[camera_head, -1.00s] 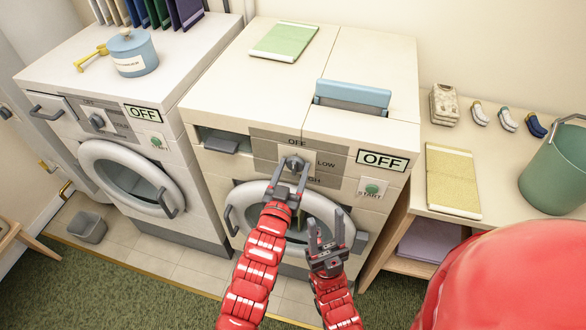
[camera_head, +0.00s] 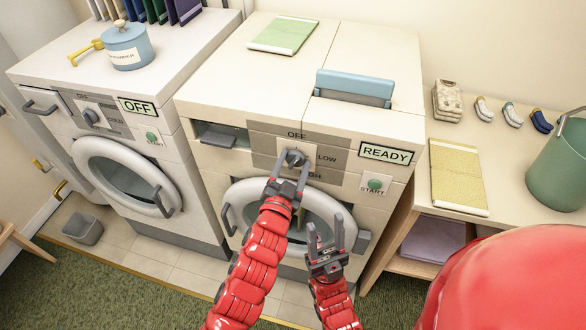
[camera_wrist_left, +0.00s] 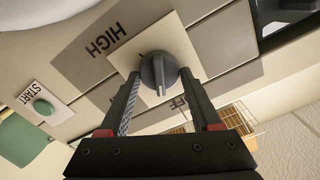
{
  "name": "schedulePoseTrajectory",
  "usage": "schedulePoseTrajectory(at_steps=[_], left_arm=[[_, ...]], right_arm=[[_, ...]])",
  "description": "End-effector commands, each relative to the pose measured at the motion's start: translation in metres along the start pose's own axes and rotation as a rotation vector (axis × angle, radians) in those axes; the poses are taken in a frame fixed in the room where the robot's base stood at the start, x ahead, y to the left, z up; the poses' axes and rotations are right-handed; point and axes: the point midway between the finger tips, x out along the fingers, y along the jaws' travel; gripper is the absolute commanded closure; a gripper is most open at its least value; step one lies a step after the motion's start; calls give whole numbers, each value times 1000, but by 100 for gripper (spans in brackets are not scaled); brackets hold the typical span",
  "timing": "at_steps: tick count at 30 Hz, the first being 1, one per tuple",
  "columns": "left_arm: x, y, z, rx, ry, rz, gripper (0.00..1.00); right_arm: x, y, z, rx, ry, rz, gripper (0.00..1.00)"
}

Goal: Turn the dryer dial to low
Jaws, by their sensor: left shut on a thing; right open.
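The dryer (camera_head: 225,95) is the right-hand white machine, and its lit display (camera_head: 385,153) reads READY. Its grey dial (camera_head: 294,157) sits on a pale square plate, with OFF above, LOW to the right and HIGH below. My left gripper (camera_head: 288,172) is shut on the dial, and in the left wrist view its fingers lie on both sides of the knob (camera_wrist_left: 158,72). There the knob's ridge points down, near the partly hidden OFF lettering; LOW is not readable there. My right gripper (camera_head: 325,235) is open and empty, lower, in front of the round door (camera_head: 250,190).
The green START button (camera_head: 375,184) is right of the dial. An open drawer (camera_head: 217,135) is at the dryer's upper left. The left machine (camera_head: 50,85) has a display reading OFF. A shelf table with a yellow towel (camera_head: 457,177) and green bucket (camera_head: 560,165) stands right.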

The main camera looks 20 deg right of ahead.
Motion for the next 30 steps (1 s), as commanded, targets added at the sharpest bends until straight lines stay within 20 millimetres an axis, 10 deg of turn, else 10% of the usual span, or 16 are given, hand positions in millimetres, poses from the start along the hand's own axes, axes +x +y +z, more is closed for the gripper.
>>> schedulePoseTrajectory(at_steps=[30], left_arm=[[0, 5, 1, 850, 3, 1, 91]], right_arm=[[-38, -2, 6, 0, 0, 0, 50]])
